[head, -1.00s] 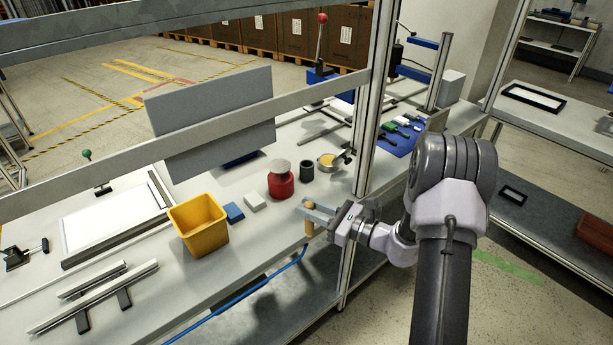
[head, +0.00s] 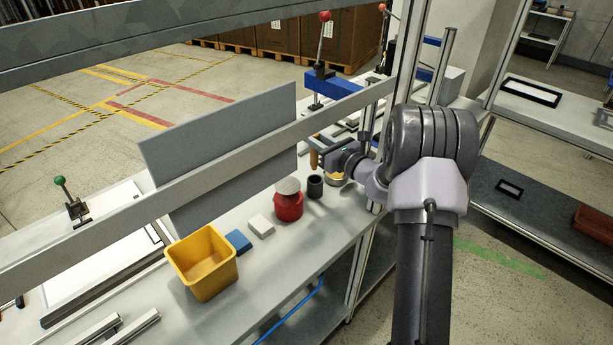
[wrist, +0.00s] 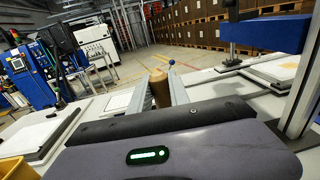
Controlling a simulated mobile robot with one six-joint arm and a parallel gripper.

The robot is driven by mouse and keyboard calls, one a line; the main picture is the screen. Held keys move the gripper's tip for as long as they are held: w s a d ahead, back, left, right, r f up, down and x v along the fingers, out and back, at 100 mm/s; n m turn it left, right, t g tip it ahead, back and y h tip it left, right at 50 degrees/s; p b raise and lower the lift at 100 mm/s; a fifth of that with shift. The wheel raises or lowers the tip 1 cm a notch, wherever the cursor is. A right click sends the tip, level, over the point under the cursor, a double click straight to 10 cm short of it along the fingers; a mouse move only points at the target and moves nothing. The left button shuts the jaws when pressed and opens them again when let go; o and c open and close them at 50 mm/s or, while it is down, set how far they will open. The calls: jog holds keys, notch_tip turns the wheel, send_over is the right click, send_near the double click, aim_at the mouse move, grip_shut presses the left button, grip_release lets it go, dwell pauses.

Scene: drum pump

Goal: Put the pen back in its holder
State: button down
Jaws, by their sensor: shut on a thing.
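My gripper (head: 318,142) is shut on the pen (head: 314,158), a thick tan-brown stick. It hangs roughly upright below the fingers in the head view. In the wrist view the pen (wrist: 159,89) stands between the two fingers (wrist: 160,88). The holder is a small dark grey cup (head: 315,187) standing on the bench. In the head view the pen's lower end appears just above the cup's rim, apart from it; the depth between them is hard to tell. The cup does not show in the wrist view.
A red can with a grey disc top (head: 288,206) stands just left of the cup. A yellow bin (head: 203,263), blue block (head: 238,241) and white block (head: 261,226) stand nearer. A frame rail (head: 230,150) crosses the bench.

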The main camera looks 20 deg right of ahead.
aim_at(317, 163)
jog(key=f+b, duration=0.1)
jog(key=f, duration=0.2)
jog(key=f+b, duration=0.1)
jog(key=f, duration=0.2)
jog(key=f+b, duration=0.1)
jog(key=f, duration=0.1)
jog(key=shift+s+d+f, duration=0.15)
jog(key=shift+s+f, duration=0.2)
jog(key=shift+f, duration=0.05)
jog(key=shift+r, duration=0.15)
jog(key=c, duration=1.2)
grip_release()
jog(key=shift+c, duration=0.2)
jog(key=shift+r, duration=0.1)
jog(key=p+v, duration=0.2)
jog(key=v, duration=1)
